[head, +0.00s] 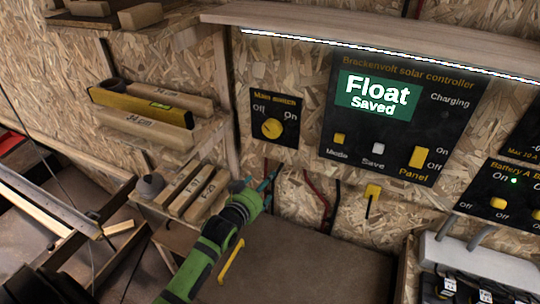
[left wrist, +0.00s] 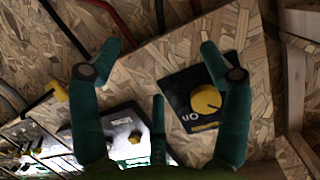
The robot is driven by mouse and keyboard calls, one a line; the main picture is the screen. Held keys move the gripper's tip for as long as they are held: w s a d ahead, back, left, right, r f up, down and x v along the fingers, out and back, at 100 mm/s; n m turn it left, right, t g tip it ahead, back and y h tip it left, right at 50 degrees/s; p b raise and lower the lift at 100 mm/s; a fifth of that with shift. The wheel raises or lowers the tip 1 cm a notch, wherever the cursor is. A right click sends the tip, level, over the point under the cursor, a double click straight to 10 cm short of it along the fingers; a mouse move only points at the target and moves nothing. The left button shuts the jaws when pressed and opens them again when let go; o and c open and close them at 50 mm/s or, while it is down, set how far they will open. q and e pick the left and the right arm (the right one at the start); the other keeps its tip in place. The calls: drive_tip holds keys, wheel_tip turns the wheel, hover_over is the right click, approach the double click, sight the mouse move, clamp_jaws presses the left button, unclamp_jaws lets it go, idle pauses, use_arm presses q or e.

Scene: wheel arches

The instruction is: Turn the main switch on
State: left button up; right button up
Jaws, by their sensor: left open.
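The main switch (head: 274,118) is a black plate on the chipboard wall with a yellow round knob (head: 272,128) between the words Off and On. The knob's mark seems to point toward Off, but it is small. My left gripper (head: 258,184) is open and empty, below the switch in the head view and apart from it. In the left wrist view the fingers of my left gripper (left wrist: 160,50) are spread. The knob (left wrist: 206,99) shows there beside the right-hand finger, which hides part of the switch plate. My right gripper is not in view.
The solar controller (head: 330,150) is right of the switch, its screen reading Float Saved. Wooden blocks (head: 150,120) lie on shelves to the left. Red and black cables (head: 316,200) and a yellow-topped part (head: 372,191) are below the controller. A wooden shelf edge (head: 380,38) overhangs the panels.

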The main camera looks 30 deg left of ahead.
sight(270, 132)
use_arm(q)
wheel_tip(270, 132, up, 12)
drive_tip(key=w+a+f+t, duration=0.1)
drive_tip(key=w+a+t, duration=0.1)
drive_tip(key=t, duration=0.1)
drive_tip(key=w, duration=0.2)
drive_tip(key=w+p, duration=0.1)
drive_tip(key=w, duration=0.1)
drive_tip(key=w+p, duration=0.1)
drive_tip(key=w, duration=0.1)
drive_tip(key=shift+w+r, duration=0.25)
drive_tip(key=shift+r, duration=0.15)
drive_tip(key=shift+w+a, duration=0.1)
drive_tip(key=shift+w, duration=0.3)
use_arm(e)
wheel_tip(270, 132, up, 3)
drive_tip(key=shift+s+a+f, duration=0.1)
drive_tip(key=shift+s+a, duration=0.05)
use_arm(q)
drive_tip(key=shift+f, duration=0.1)
drive_tip(key=c, duration=1.2)
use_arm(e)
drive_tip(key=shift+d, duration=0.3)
